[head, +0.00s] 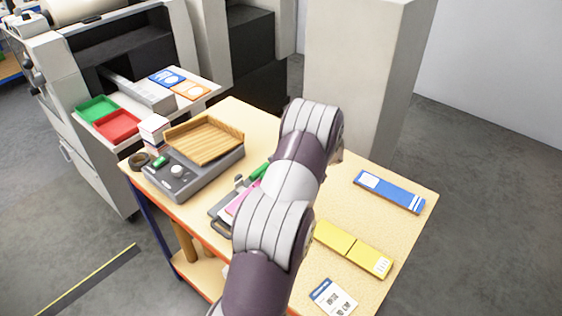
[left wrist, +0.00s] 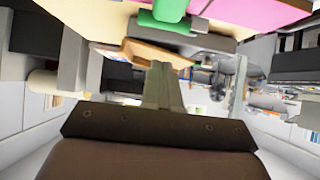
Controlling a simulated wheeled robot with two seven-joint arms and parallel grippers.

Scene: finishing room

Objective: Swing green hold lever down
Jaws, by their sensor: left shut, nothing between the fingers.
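The green hold lever (head: 258,172) shows as a small green bar on a grey clamp device (head: 219,213) with a pink sheet (head: 240,200), partly hidden behind my arm in the head view. In the left wrist view, the green lever (left wrist: 168,9) is at the top edge, with the pink sheet (left wrist: 260,12) to its right. My left gripper (left wrist: 160,68) is shut and empty, its fingertips below the lever in that picture; no contact shows. In the head view my arm hides the gripper. The right gripper is not in view.
A grey machine (head: 190,176) with a wooden tray (head: 206,137) stands left of the clamp device on the table (head: 345,215). A grey pillar (head: 360,80) stands behind.

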